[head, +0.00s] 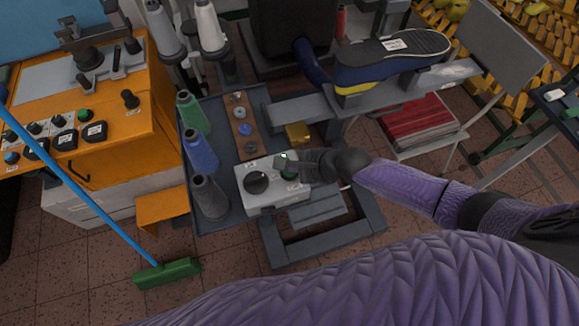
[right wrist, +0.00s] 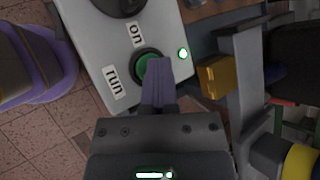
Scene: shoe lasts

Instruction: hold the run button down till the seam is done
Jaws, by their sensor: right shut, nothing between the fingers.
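The grey control box (head: 268,201) sits on the edge of the grey tray, with a black knob (head: 256,182) and a green button (head: 290,174). In the right wrist view the green run button (right wrist: 146,66) has a black collar and a "run" label (right wrist: 115,82). A small green lamp (right wrist: 183,53) beside it is lit. My right gripper (head: 287,162) is shut and empty. Its fingertips (right wrist: 157,70) overlap the button's edge; I cannot tell whether the button is pressed in. A blue and yellow shoe (head: 385,62) lies sole up on the machine arm. My left gripper is not in view.
Green, blue and grey thread cones (head: 201,150) stand left of the box. A yellow block (head: 298,132) is behind it. An orange machine (head: 120,145) stands at left, with a green broom (head: 166,273) on the floor. A red stack (head: 415,122) is at right.

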